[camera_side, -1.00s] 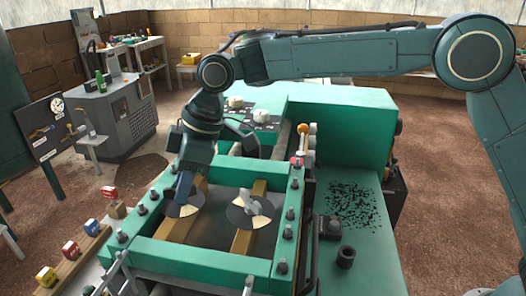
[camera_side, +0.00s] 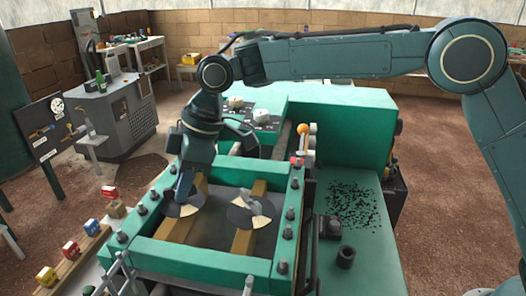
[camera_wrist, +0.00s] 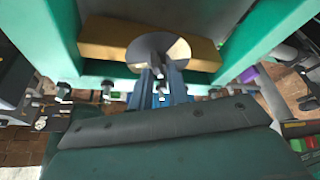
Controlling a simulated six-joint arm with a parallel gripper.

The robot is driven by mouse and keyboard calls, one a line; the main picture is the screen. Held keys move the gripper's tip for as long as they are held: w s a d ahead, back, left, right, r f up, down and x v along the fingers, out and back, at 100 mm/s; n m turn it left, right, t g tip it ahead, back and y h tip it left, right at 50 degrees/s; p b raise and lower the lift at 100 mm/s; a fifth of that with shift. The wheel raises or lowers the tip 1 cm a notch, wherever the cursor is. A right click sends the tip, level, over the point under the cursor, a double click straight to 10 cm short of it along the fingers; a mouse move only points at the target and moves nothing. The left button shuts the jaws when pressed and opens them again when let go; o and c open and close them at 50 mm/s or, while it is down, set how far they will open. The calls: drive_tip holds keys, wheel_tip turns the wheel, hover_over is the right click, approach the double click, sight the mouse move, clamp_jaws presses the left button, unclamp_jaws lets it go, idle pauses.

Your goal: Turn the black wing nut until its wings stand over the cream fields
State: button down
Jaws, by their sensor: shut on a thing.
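The black wing nut (camera_wrist: 155,44) stands at the middle of a round disc (camera_wrist: 136,53) with dark and cream fields. My gripper (camera_wrist: 160,76) is shut on the wing nut, with its blue fingers reaching down over the disc. In the side view my gripper (camera_side: 183,194) covers most of the nut above the left disc (camera_side: 188,210). A cream field (camera_wrist: 180,50) shows right of the nut in the wrist view. The fingers hide part of the wings, so I cannot tell exactly which fields they stand over.
A second disc (camera_side: 239,218) with a grey wing nut (camera_side: 256,207) sits to the right on its own wooden bar. A green frame (camera_side: 200,258) with upright bolts surrounds both bars. Coloured blocks (camera_side: 71,250) stand on a ledge at the left.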

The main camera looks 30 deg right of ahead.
sight(232, 166)
drive_tip(key=shift+w+n+g, duration=0.15)
drive_tip(key=shift+n+g, duration=0.55)
drive_tip(key=shift+n, duration=1.1)
drive_tip(key=shift+n+g, duration=0.4)
drive_tip(key=shift+n, duration=0.6)
drive_tip(key=c, duration=1.6)
unclamp_jaws()
drive_tip(key=shift+o, duration=0.2)
drive_tip(key=shift+w+d+r, duration=0.1)
drive_tip(key=shift+d+r, duration=0.15)
drive_tip(key=shift+r, duration=0.25)
drive_tip(key=shift+d+r, duration=0.1)
drive_tip(key=shift+d, duration=0.15)
drive_tip(key=shift+w+d, duration=0.4)
drive_tip(key=shift+d, duration=1.5)
drive_tip(key=shift+w+d, duration=0.35)
drive_tip(key=shift+d, duration=1.55)
drive_tip(key=shift+w+d, duration=0.4)
drive_tip(key=shift+d, duration=1.5)
